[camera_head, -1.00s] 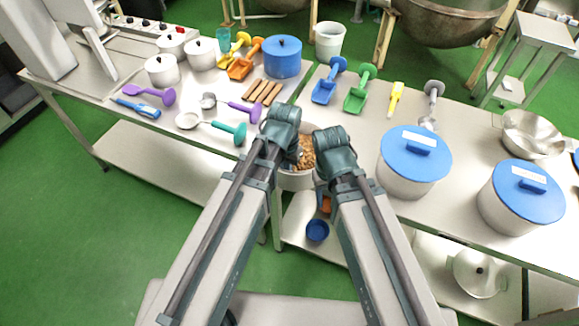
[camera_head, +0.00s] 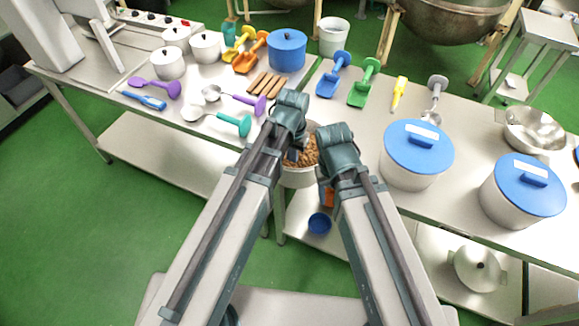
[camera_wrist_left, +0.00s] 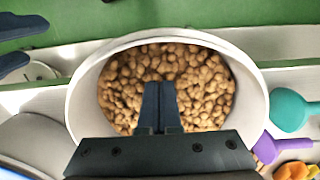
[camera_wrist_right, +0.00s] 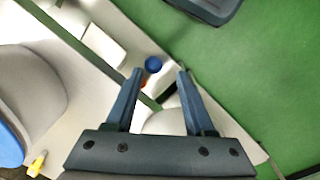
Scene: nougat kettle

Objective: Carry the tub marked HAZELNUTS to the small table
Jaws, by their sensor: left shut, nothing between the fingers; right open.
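An open white tub (camera_head: 300,180) full of brown nuts sits at the bench's front edge, partly hidden by my arms. It fills the left wrist view (camera_wrist_left: 252,75). No marking on it is readable. My left gripper (camera_wrist_left: 160,88) is shut and empty, its fingertips over the nuts. My right gripper (camera_wrist_right: 158,72) is open beside the tub; the head view mostly hides its fingers. Two white tubs with labelled blue lids, one nearer (camera_head: 407,178) and one farther right (camera_head: 508,203), stand on the bench; their labels are unreadable. A small steel table (camera_head: 548,30) stands at the back right.
Blue (camera_head: 333,76) and green (camera_head: 364,84) scoops, a yellow tool (camera_head: 399,94) and steel bowls (camera_head: 533,130) lie on the right bench. White pots (camera_head: 168,64) and ladles crowd the left bench. A blue bowl (camera_head: 319,223) is below. Green floor is open at left.

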